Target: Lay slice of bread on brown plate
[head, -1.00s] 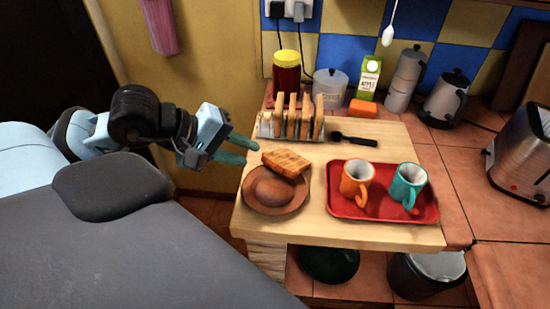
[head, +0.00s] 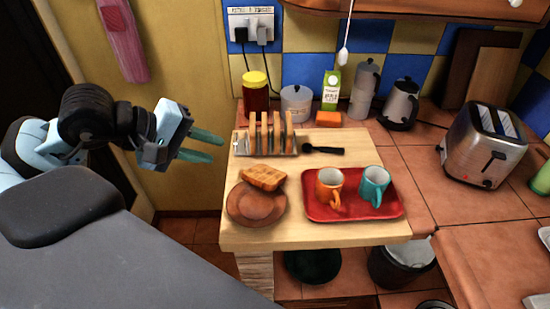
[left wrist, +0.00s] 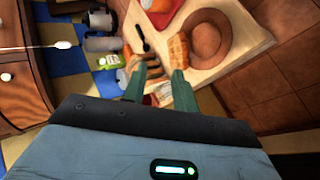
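The slice of bread (head: 263,178) is toasted brown and rests on the back edge of the brown plate (head: 245,211), on the wooden counter. It overlaps the rim and part of the plate. My left gripper (head: 216,146) is open and empty, in the air left of the toast rack, behind and left of the plate. In the left wrist view its green fingers (left wrist: 156,82) are apart with nothing gripped; the bread (left wrist: 179,50) and the plate (left wrist: 208,38) lie beyond them. My right gripper is not in view.
A toast rack (head: 266,150) with several slices stands behind the plate. A red tray (head: 349,214) with an orange mug (head: 328,188) and a teal mug (head: 373,184) is to the right. A black-handled utensil (head: 323,149) lies behind the tray. Jar, canister and carton stand at the back.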

